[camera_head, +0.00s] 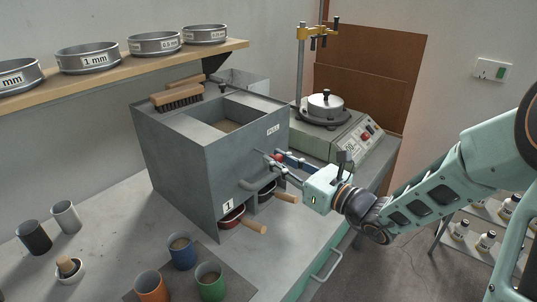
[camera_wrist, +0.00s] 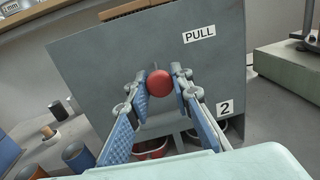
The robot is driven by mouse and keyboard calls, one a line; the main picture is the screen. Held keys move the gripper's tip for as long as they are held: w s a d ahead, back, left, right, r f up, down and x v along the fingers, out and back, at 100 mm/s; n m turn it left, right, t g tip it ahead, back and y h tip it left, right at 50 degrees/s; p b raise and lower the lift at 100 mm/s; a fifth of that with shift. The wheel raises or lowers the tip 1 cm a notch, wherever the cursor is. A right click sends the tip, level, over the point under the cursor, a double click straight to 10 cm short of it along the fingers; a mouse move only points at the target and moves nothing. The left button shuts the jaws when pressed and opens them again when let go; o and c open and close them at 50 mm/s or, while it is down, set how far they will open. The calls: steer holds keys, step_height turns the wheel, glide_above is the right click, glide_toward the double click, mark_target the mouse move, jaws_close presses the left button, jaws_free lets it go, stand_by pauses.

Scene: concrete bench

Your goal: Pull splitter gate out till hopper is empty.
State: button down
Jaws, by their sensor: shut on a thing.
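The splitter (camera_head: 185,150) is a grey box on the concrete bench, with an open hopper on top. Brown material (camera_head: 228,126) shows inside the hopper; its depth is hard to tell. The gate's red knob (camera_wrist: 158,83) sticks out of the front face (camera_wrist: 95,60), near a PULL label (camera_wrist: 199,35). My gripper (camera_head: 272,163) is at this face, and its fingertips (camera_wrist: 158,88) close around the knob from both sides. The knob is hidden by the fingers in the head view. Two pans with wooden handles sit in the openings below, a red pan (camera_head: 231,216) at opening 1 and another (camera_head: 265,188) at opening 2.
A brush (camera_head: 178,97) lies on the splitter's top. Orange (camera_head: 151,287), blue (camera_head: 182,253) and green (camera_head: 210,282) cups stand on a dark mat in front. A machine with a round pan (camera_head: 325,105) stands behind to the right. A sieve shelf (camera_head: 120,66) hangs above.

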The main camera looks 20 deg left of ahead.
steer(key=c, duration=2.1)
jaws_free()
steer(key=shift+d+f, duration=0.15)
steer(key=o, duration=0.4)
steer(key=shift+c, duration=0.2)
steer(key=shift+d, duration=0.1)
steer(key=v, duration=1.2)
